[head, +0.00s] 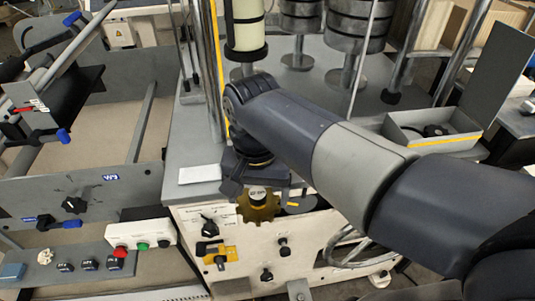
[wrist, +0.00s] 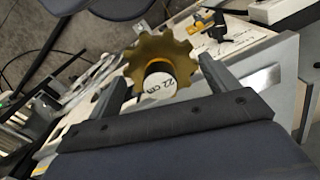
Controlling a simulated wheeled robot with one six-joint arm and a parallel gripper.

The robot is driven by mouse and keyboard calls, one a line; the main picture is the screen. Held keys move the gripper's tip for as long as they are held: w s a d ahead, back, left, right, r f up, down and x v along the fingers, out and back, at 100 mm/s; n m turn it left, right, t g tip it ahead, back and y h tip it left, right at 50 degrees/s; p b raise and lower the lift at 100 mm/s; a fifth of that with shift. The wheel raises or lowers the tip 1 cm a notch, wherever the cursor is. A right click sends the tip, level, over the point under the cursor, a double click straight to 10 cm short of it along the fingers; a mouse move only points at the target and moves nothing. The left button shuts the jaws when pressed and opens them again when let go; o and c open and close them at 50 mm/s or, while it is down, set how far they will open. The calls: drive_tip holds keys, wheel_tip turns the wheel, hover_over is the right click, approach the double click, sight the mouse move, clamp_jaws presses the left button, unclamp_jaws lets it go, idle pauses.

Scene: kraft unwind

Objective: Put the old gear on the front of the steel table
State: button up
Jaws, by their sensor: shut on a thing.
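A bronze-coloured toothed gear (head: 258,208) hangs below my gripper (head: 257,187), in front of the white control panel. My gripper (wrist: 165,78) is shut on the gear, with one finger on each side. I cannot tell whether the gear touches the panel or a shaft behind it. A grey metal top (head: 187,140), perhaps the steel table, lies above the panel behind my gripper. My wrist hides part of this top.
The white panel (head: 235,275) carries several black knobs and a yellow switch plate (head: 220,258). A white card (head: 199,174) lies on the grey top. An open grey box (head: 405,130) stands at right. Rolls on posts (head: 355,25) stand behind. A button box (head: 140,235) is at left.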

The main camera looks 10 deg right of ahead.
drive_tip(key=w+p, duration=0.1)
drive_tip(key=w, duration=0.5)
drive_tip(key=w+f+p, duration=0.1)
drive_tip(key=w, duration=0.5)
drive_tip(key=w+f+p, duration=0.1)
drive_tip(key=w+p, duration=0.1)
drive_tip(key=w, duration=0.4)
drive_tip(key=shift+w+d+f, duration=0.15)
drive_tip(key=shift+w+d, duration=0.1)
wheel_tip(320, 180, down, 4)
drive_tip(key=shift+r, duration=0.15)
drive_tip(key=shift+w+f+p, duration=0.2)
drive_tip(key=shift+f+p, duration=0.15)
drive_tip(key=shift+f, duration=0.15)
drive_tip(key=shift+f, duration=0.15)
drive_tip(key=o, duration=1.2)
